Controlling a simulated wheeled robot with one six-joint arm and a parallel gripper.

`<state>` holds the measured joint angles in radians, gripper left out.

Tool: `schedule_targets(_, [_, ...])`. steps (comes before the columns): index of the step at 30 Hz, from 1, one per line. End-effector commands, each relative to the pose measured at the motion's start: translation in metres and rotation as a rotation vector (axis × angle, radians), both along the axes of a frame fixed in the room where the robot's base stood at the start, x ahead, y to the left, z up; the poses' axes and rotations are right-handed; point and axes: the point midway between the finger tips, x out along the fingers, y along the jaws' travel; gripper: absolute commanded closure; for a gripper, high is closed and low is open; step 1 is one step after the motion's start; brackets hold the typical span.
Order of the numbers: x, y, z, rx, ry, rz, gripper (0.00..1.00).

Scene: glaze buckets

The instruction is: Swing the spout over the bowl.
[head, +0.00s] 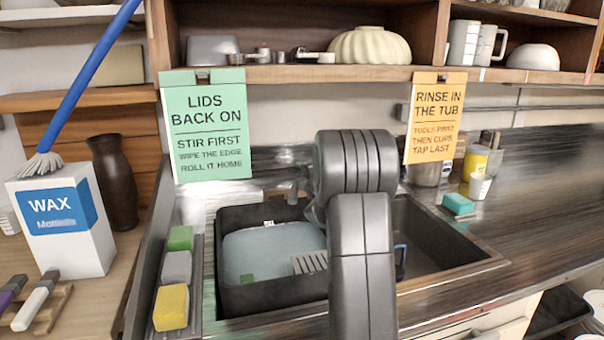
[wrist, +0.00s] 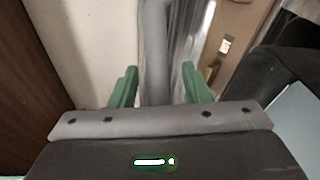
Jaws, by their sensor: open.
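The grey spout (wrist: 155,45) runs between the two green fingers of my gripper (wrist: 157,88) in the wrist view. The gripper is open, with a gap visible on either side of the spout. In the head view a small part of the grey tap (head: 293,192) shows at the back of the sink; my arm hides the rest, and my gripper too. A dark sink bowl (head: 432,232) shows to the right of my arm. A black tub (head: 262,304) of greyish water stands in the sink to the left.
Green, grey and yellow sponges (head: 171,307) line the sink's left edge. A white wax box (head: 62,222) with a blue brush stands at left. Two signs hang from the shelf above. A teal sponge (head: 458,204) and cups sit on the right counter, which is otherwise largely clear.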

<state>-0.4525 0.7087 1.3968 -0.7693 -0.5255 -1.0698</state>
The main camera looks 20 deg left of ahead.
Motion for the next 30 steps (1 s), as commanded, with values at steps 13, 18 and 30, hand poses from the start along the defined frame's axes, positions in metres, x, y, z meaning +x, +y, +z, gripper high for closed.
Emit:
schedule_targets(13, [0.0049, 0.005, -0.001, 0.0, 0.0, 0.0, 0.65])
schedule_targets(18, [0.0048, 0.0049, -0.001, 0.0, 0.0, 0.0, 0.98])
schedule_targets(30, [0.0053, 0.0023, 0.0013, -0.002, 0.0, 0.029, 1.0])
